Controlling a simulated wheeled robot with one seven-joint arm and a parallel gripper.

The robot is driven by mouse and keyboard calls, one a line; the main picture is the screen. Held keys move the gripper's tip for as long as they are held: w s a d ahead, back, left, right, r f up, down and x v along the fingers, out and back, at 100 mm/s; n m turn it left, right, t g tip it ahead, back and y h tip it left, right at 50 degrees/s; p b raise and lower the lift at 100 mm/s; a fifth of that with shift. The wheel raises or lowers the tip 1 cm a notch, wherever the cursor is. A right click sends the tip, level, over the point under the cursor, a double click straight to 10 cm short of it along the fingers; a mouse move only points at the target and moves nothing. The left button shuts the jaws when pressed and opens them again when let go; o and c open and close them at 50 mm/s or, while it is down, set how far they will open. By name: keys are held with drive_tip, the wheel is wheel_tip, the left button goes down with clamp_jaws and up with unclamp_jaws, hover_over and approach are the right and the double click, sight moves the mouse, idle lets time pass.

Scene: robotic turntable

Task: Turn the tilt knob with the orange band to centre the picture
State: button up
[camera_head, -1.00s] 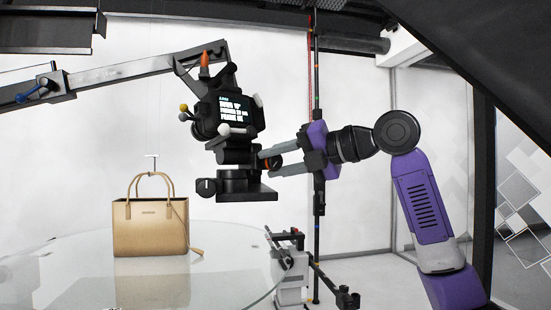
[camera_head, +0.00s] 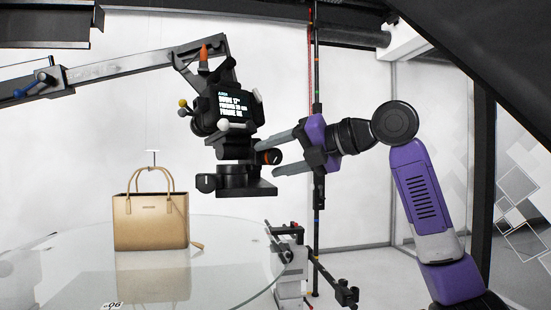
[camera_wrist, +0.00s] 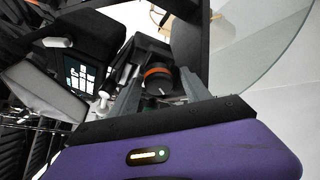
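The tilt knob (camera_head: 271,157) is a small black cylinder with an orange band on the right side of the black camera head (camera_head: 232,120). In the wrist view the knob (camera_wrist: 157,80) shows its orange band and a white mark on its face. My gripper (camera_head: 270,159) is open, with one finger above and one below the knob. In the wrist view the fingers (camera_wrist: 160,84) stand either side of the knob, with gaps showing. The camera's screen (camera_head: 235,105) shows white text, too small to read surely. A tan handbag (camera_head: 150,228) stands upright on the glass turntable (camera_head: 225,285).
A jib arm (camera_head: 120,67) holds the camera head from the left. A second black knob (camera_head: 206,184) sits low on the head's front. A thin dark pole (camera_head: 317,95) stands behind my gripper. A grey stand with black arms (camera_head: 290,262) is below.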

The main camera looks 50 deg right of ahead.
drive_tip(key=v, duration=0.7)
drive_tip(key=shift+s, duration=0.4)
drive_tip(key=shift+d+r, duration=0.1)
idle(0.4)
